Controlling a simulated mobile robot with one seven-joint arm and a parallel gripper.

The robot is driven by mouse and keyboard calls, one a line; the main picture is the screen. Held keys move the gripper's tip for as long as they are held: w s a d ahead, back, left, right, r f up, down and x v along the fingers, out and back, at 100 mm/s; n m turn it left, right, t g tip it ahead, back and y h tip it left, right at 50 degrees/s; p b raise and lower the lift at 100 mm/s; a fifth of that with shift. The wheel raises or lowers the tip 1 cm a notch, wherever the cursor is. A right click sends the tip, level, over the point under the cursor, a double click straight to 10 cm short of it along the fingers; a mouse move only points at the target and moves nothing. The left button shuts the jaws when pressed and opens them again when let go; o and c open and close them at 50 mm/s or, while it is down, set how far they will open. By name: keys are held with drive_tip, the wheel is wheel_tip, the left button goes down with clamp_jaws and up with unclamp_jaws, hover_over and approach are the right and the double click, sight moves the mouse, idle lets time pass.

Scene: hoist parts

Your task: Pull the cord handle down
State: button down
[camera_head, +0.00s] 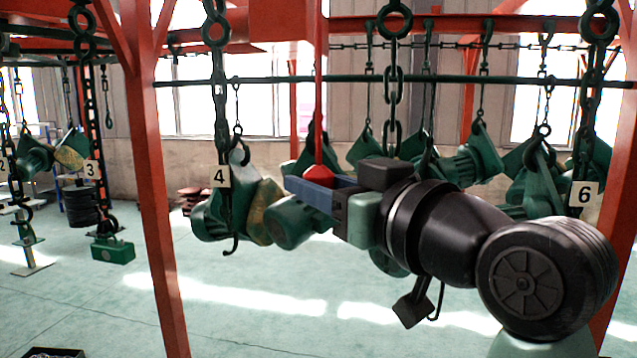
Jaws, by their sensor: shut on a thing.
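The cord handle (319,174) is a small red piece at the lower end of a thin red cord (318,90). The cord hangs straight down from the red overhead beam. My gripper (312,188), with blue fingers, is at the handle, just left of the middle of the view. It is shut on the handle. The fingers hide the handle's lower part. My dark arm reaches in from the lower right.
Green hoist parts hang on chains around my gripper, close by on the left (212,218) and behind it (477,165). Number plates 4 (220,177) and 6 (583,194) hang there too. A red post (150,180) stands at left. The green floor (260,315) below is mostly clear.

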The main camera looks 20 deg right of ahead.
wheel_tip(320, 180, down, 4)
drive_tip(key=b, duration=0.3)
drive_tip(key=shift+f, duration=0.15)
drive_tip(key=shift+c, duration=2.2)
unclamp_jaws()
drive_tip(key=s+d+b, duration=0.2)
drive_tip(key=s+b, duration=0.2)
drive_tip(key=s, duration=0.8)
drive_tip(key=shift+s+d+b, duration=0.2)
drive_tip(key=shift+s+b, duration=0.2)
